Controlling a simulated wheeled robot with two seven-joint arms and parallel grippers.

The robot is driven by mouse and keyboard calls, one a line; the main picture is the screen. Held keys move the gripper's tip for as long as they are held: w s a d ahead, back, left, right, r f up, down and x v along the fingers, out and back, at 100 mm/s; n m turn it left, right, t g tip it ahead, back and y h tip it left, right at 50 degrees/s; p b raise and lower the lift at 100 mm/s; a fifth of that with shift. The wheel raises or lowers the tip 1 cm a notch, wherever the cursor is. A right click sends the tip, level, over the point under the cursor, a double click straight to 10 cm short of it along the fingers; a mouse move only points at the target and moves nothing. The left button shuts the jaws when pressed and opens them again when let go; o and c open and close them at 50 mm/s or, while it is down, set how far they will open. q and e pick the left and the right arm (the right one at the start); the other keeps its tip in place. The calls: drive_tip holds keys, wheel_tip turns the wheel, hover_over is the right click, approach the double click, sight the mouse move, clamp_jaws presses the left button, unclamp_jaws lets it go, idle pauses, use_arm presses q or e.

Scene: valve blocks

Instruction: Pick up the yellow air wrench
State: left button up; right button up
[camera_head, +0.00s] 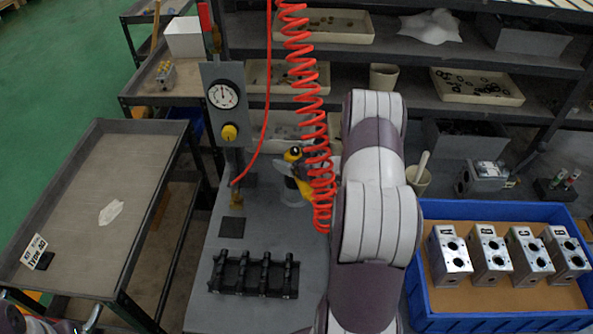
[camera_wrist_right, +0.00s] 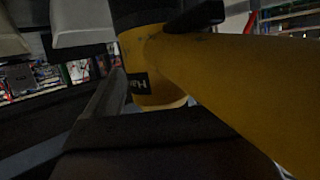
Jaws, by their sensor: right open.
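My right gripper (camera_head: 286,172) is open beside the wrench body, mostly hidden by the arm. In the right wrist view the wrench (camera_wrist_right: 235,85) fills the middle and right, very close, with its dark lettered label showing. One grey finger stands just left of it; the other is not clear, and I cannot tell whether they touch it. Part of my left arm shows at the lower left; its jaws are unclear.
A black rack (camera_head: 254,276) lies on the bench front. A blue crate (camera_head: 480,322) with several metal valve blocks is at right. A gauge post (camera_head: 224,95) stands left of the hose. A grey cart (camera_head: 85,215) is at left. Shelves with trays stand behind.

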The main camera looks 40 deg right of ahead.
drive_tip(key=shift+s, duration=0.15)
drive_tip(key=shift+c, duration=1.3)
drive_tip(key=shift+r, duration=0.1)
drive_tip(key=c, duration=1)
drive_tip(key=shift+r, duration=0.15)
drive_tip(key=shift+c, duration=0.7)
